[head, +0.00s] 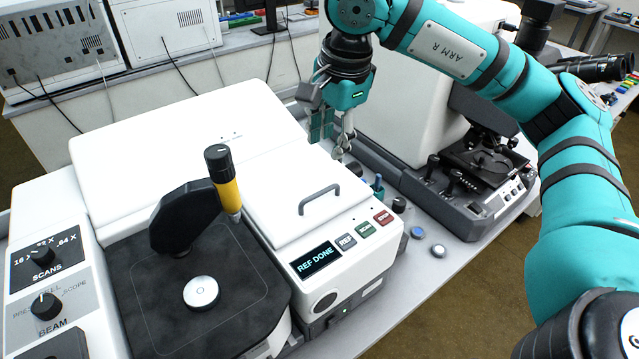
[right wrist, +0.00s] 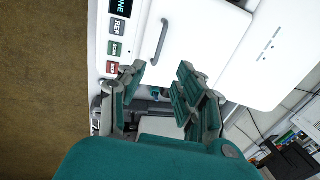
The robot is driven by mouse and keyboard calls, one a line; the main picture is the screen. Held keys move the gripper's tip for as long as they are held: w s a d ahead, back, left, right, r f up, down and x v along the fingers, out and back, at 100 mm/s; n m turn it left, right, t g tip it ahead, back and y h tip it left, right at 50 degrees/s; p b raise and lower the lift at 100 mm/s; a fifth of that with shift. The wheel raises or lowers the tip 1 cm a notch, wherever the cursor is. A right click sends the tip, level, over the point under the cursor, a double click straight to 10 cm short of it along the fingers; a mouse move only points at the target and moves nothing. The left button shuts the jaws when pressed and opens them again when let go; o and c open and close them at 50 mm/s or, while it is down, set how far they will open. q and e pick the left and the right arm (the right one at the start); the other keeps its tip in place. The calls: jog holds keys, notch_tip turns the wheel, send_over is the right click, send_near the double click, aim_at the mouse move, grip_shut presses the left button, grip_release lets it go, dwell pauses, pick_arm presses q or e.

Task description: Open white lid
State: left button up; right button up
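The white lid (head: 292,190) is the flat white cover on the right part of the instrument, with a grey bar handle (head: 319,199) near its front edge. It looks closed. In the right wrist view the lid (right wrist: 195,42) and its handle (right wrist: 158,42) lie beyond the fingers. My right gripper (head: 331,143) is above the gap at the lid's right side, behind and to the right of the handle, apart from it. Its fingers (right wrist: 157,95) are spread with nothing between them. My left gripper is not in view.
A display reading "REF DONE" (head: 317,260) and several buttons are on the instrument's front. A black stage with a yellow-and-black probe (head: 224,181) stands left of the lid. A microscope (head: 480,160) stands to the right. Small knobs (head: 438,250) lie on the bench between.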

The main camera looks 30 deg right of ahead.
aim_at(319, 193)
jog(key=f, duration=0.3)
jog(key=w+f+p, duration=0.1)
jog(key=f, duration=0.3)
jog(key=w+f+p, duration=0.1)
jog(key=f, duration=0.3)
jog(key=shift+w+a+f, duration=0.15)
jog(key=shift+f, duration=0.1)
jog(key=shift+w+f, duration=0.15)
jog(key=shift+f, duration=0.65)
jog(key=shift+c, duration=0.3)
grip_shut()
